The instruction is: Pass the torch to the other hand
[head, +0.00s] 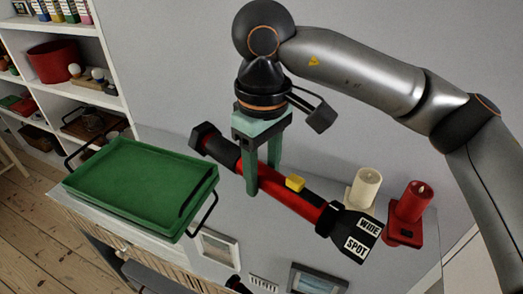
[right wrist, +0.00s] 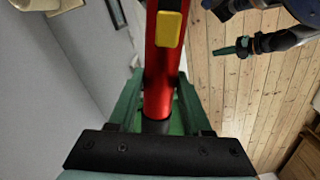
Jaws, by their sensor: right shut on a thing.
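The torch (head: 283,189) has a red body with black ends, a yellow switch (head: 295,183) and a black square head marked WIDE and SPOT (head: 356,236). It lies slantwise in the head view, its head toward the lower right. My right gripper (head: 262,178) comes from above and is shut on the torch's body behind the switch. In the right wrist view, the red body (right wrist: 160,75) runs between my green fingers. My left gripper (right wrist: 230,48) shows small at the upper right of the right wrist view, apart from the torch; its jaw opening is unclear.
A green tray (head: 133,183) with black handles stands on the grey top (head: 225,219) left of the torch. A cream candle (head: 365,187) and a red candle (head: 412,203) stand right of it, close to its head. White shelves (head: 87,64) stand at the left; floorboards (head: 25,215) are bare.

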